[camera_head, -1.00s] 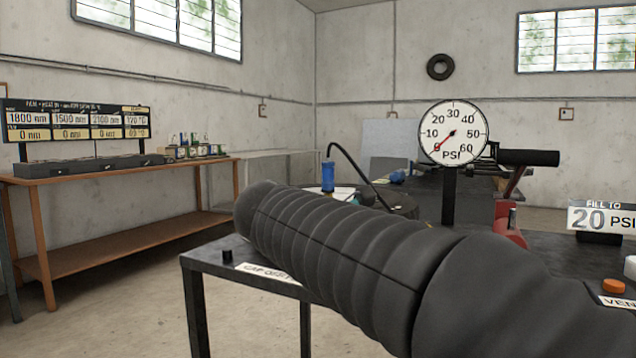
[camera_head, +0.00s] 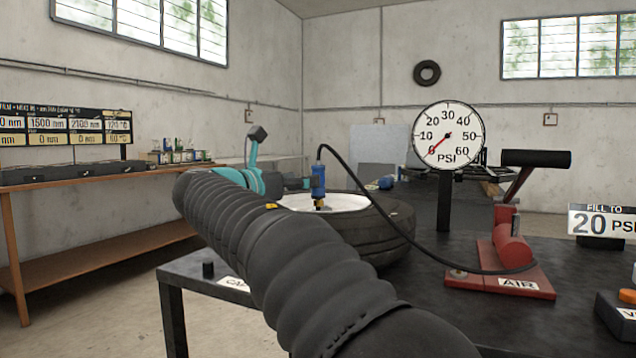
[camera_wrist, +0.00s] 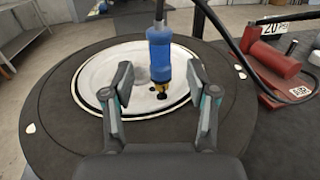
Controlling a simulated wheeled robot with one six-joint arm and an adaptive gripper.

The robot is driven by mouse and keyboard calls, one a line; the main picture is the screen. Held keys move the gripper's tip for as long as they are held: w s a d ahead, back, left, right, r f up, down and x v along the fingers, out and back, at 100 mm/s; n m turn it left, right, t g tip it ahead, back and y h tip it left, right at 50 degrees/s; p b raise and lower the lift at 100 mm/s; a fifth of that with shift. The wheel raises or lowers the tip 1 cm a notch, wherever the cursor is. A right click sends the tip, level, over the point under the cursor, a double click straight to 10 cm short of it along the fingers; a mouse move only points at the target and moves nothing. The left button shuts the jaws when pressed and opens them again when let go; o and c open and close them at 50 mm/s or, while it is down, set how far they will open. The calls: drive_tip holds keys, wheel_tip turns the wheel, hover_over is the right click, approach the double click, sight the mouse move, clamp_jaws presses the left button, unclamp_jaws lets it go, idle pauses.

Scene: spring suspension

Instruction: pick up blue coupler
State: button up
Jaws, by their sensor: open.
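The blue coupler (camera_head: 318,180) stands upright over the white wheel rim inside the tire, with a brass end pointing down and a black hose leaving its top. In the wrist view the blue coupler (camera_wrist: 160,62) is ahead of my gripper, between the lines of its two fingers. My gripper (camera_wrist: 157,82) is open with nothing in it. In the head view my gripper (camera_head: 300,183) is just left of the coupler, partly hidden by my arm. I cannot tell whether a finger touches it.
The tire (camera_head: 385,235) lies flat on the dark table (camera_head: 430,325). The hose (camera_head: 400,215) arcs right to the red pump (camera_head: 510,265). A PSI gauge (camera_head: 448,135) on a post reads near 0. A "FILL TO 20 PSI" sign (camera_head: 600,220) stands at the right.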

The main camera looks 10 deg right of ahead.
sight(318, 191)
drive_tip(key=shift+x, duration=3.25)
drive_tip(key=shift+c, duration=0.2)
clamp_jaws()
